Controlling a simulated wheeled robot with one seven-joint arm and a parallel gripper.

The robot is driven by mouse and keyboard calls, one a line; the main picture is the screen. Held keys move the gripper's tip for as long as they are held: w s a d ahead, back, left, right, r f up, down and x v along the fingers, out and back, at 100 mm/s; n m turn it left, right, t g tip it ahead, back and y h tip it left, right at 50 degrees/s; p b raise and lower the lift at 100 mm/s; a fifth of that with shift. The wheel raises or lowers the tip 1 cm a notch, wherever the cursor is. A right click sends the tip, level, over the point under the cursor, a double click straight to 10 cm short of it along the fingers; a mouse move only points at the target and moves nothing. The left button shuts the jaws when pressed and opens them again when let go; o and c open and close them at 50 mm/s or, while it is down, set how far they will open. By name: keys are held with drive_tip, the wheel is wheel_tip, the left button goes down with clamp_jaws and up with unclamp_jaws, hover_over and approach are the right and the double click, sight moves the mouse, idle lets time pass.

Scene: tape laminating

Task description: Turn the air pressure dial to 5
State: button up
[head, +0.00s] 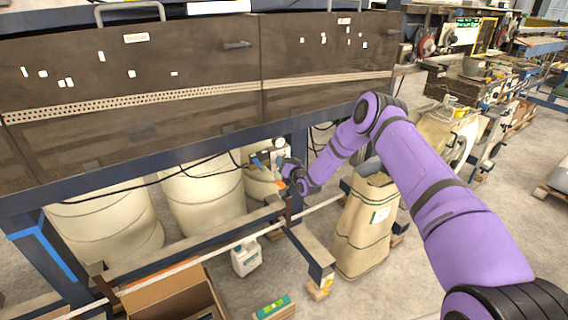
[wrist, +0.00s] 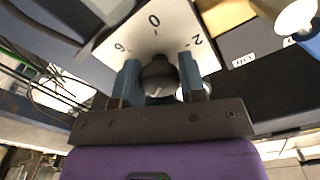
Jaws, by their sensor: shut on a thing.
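The air pressure dial is a dark round knob (wrist: 158,76) in front of a white plate (wrist: 165,38) in the wrist view. The plate shows a 0 at the top, a 2 to the right and a digit that looks like a 6 or 9 to the left. A small light mark shows low on the knob; I cannot tell which number it points to. My gripper (wrist: 160,72) is shut on the knob, with one blue finger on each side. In the head view my gripper (head: 288,172) is at the panel under the dark machine, and the knob cannot be made out.
A round gauge (head: 279,143) sits just above my gripper. Pale drums (head: 203,195) stand behind the blue frame, with a brown sack (head: 364,228) to the right. A white jug (head: 246,257) and an open cardboard box (head: 172,292) are on the floor. Cables hang near the panel.

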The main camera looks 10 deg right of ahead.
drive_tip(key=m, duration=0.6)
drive_tip(key=shift+f, duration=0.1)
drive_tip(key=shift+m, duration=0.4)
drive_tip(key=o, duration=0.9)
drive_tip(key=shift+s, duration=0.1)
drive_tip(key=v, duration=1)
drive_tip(key=shift+s+d, duration=0.15)
drive_tip(key=shift+s, duration=0.2)
